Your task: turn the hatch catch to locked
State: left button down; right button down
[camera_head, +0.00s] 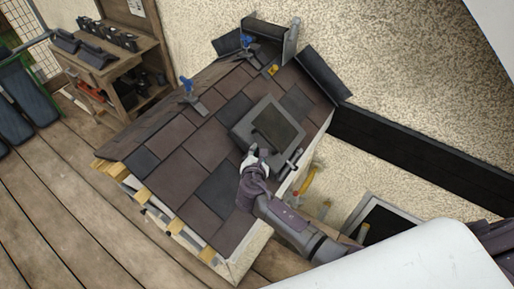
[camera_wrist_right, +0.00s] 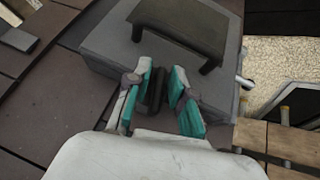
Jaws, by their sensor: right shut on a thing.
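The roof hatch (camera_head: 241,129) is a grey box-like frame with a dark pane, set among the tiles on the small roof; it also fills the top of the wrist view (camera_wrist_right: 105,42). My right gripper (camera_head: 251,158) is at its lower left edge. In the wrist view its teal-padded fingers (camera_wrist_right: 160,84) stand on both sides of a small dark catch (camera_wrist_right: 156,91) at the hatch's near edge, shut on it. In the head view the gripper hides the catch. I cannot tell whether the catch is locked. My left gripper is not in view.
Blue-handled tools (camera_head: 187,86) sit on the tiles at the upper left. A yellow item (camera_head: 273,70) lies above the hatch. A metal bar (camera_head: 290,168) stands close to the right of my gripper. A wooden shelf (camera_head: 122,73) stands at the back left; the plank deck (camera_head: 60,215) is clear.

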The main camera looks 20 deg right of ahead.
jog(key=shift+d+r+m+g+h+p, duration=0.1)
jog(key=shift+m+g+h+p, duration=0.4)
jog(key=shift+m+g, duration=0.5)
jog(key=shift+m, duration=0.3)
jog(key=c, duration=1.4)
grip_release()
jog(key=shift+o, duration=0.7)
jog(key=shift+w, duration=0.1)
jog(key=v, duration=1.1)
jog(key=shift+s+a, duration=0.25)
jog(key=shift+s, duration=0.1)
